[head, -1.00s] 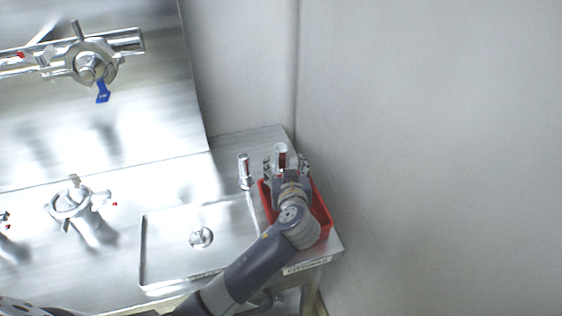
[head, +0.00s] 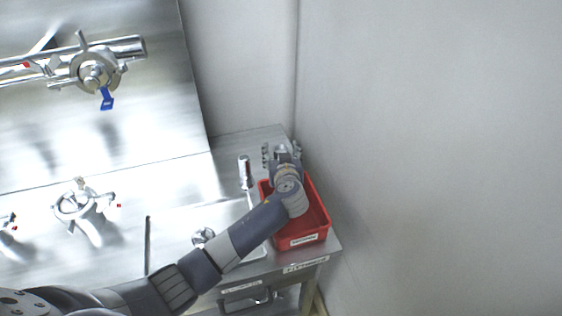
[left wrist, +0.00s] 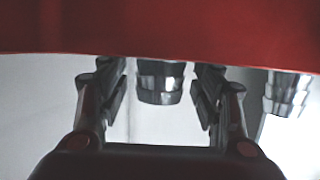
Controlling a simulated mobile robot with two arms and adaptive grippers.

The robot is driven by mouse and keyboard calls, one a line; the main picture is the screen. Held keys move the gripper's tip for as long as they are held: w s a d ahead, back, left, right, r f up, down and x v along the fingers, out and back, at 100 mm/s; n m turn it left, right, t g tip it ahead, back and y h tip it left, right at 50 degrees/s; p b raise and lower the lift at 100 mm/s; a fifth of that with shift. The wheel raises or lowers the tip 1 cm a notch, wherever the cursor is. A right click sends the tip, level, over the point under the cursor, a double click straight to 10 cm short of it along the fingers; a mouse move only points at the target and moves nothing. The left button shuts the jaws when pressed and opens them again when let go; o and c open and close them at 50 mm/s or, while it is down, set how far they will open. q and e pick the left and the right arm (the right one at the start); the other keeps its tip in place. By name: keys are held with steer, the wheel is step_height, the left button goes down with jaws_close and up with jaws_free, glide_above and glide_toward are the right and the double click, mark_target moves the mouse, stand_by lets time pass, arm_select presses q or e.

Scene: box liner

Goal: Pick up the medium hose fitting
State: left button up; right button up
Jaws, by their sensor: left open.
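My left gripper (head: 281,153) reaches over the red box to the back right corner of the steel counter. In the left wrist view its two fingers (left wrist: 160,95) are open, one on each side of a ribbed silver fitting (left wrist: 159,86). I see gaps between the fitting and both fingers. Its upper part in that view is cut off by a red surface. A second silver fitting (head: 244,172) stands to the left in the head view; a ribbed silver fitting also shows at the right of the wrist view (left wrist: 288,92). I cannot tell their sizes surely. My right gripper is not seen.
The red box (head: 304,240) stands at the counter's right end, under my left arm. A grey wall (head: 420,150) rises to the right. A sink basin and a clamp-like metal piece (head: 78,204) lie to the left. A pipe with a blue handle (head: 107,99) is at upper left.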

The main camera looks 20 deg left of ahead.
arm_select(q)
jaws_close()
steer(key=shift+r, duration=0.1)
